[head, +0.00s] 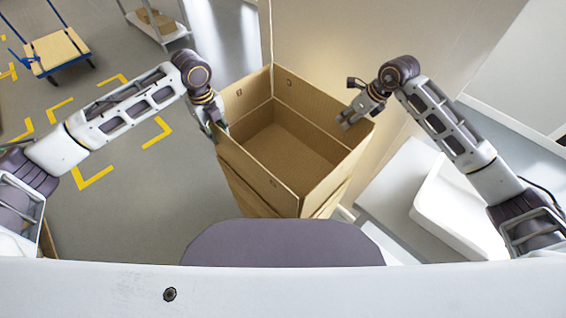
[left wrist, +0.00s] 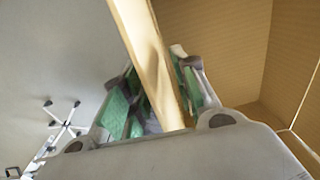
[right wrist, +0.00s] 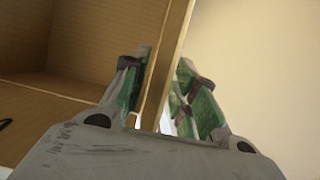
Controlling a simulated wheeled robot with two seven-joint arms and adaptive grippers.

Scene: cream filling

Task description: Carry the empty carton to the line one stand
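The empty carton (head: 292,143) is a tall brown cardboard box, open at the top and upright in front of me, with flaps hanging outside. My left gripper (head: 216,125) is at its left wall. In the left wrist view its green-padded fingers (left wrist: 158,95) lie on either side of the wall (left wrist: 150,50) and appear closed on it. My right gripper (head: 352,113) is at the right wall, and its fingers (right wrist: 163,85) straddle that wall (right wrist: 172,45) closely, one inside and one outside. The carton's base is hidden from me. No line one stand can be identified.
A grey and white surface (head: 385,200) with a white tray (head: 455,212) is close on the right. A large tan panel (head: 350,40) stands behind the carton. Floor with yellow corner marks (head: 95,178) is open at left. A blue cart (head: 55,50) and a shelf (head: 160,28) are farther back.

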